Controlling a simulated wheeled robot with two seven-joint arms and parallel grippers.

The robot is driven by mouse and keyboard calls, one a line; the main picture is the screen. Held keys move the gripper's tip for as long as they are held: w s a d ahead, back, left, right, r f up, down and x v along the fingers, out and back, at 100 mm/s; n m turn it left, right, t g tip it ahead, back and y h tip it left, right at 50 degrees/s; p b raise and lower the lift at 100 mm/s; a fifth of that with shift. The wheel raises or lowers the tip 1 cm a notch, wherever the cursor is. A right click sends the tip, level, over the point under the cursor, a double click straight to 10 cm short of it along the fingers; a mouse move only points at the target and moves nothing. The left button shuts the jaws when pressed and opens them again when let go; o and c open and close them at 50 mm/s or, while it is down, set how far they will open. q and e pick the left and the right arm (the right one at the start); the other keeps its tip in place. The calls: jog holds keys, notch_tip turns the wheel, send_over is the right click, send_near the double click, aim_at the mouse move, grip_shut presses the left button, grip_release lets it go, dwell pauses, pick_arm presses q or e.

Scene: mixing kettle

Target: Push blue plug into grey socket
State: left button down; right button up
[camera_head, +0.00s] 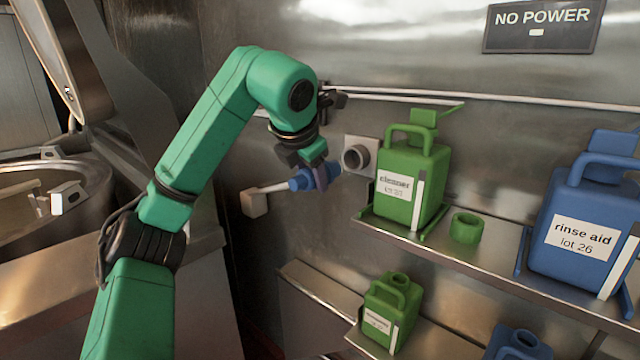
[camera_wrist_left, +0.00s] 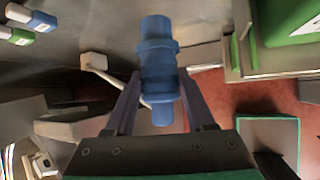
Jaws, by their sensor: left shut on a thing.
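The blue plug (camera_head: 302,182) is held in my left gripper (camera_head: 318,172), in front of the steel wall. In the left wrist view the plug (camera_wrist_left: 158,62) sits between the two fingers of the left gripper (camera_wrist_left: 155,95), which are shut on it. A pale cable runs from the plug to a small beige block. The grey socket (camera_head: 356,156) is a round ring on a square plate on the wall, just right of the plug. In the head view the plug looks apart from the socket. My right gripper is in neither view.
A green cleaner jug (camera_head: 412,180) stands on the shelf right of the socket, with a green cap (camera_head: 466,228) beside it. A blue rinse aid jug (camera_head: 582,235) stands further right. A sign (camera_head: 543,26) reads "NO POWER". A kettle (camera_head: 90,195) is at the left.

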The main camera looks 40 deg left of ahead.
aim_at(329, 165)
pick_arm(q)
jog(key=shift+s+d+r, duration=0.1)
jog(key=shift+d+r, duration=0.15)
jog(key=shift+r, duration=0.15)
jog(key=shift+w+d+r+p, duration=0.35)
jog(key=shift+d+r+p, duration=0.05)
jog(key=shift+d+r, duration=0.05)
jog(key=w, duration=0.2)
jog(key=p, duration=0.1)
jog(key=shift+w+a+f, duration=0.25)
jog(key=shift+w, duration=0.15)
jog(key=shift+w+a+f, duration=0.15)
jog(key=shift+w+f, duration=0.1)
jog(key=shift+r, duration=0.1)
jog(key=shift+s+r, duration=0.1)
jog(key=shift+r, duration=0.1)
jog(key=shift+d+r+p, duration=0.1)
jog(key=shift+d+p, duration=0.1)
jog(key=shift+p, duration=0.15)
jog(key=shift+f, duration=0.2)
jog(key=shift+w+a, duration=0.1)
jog(key=shift+w, duration=0.15)
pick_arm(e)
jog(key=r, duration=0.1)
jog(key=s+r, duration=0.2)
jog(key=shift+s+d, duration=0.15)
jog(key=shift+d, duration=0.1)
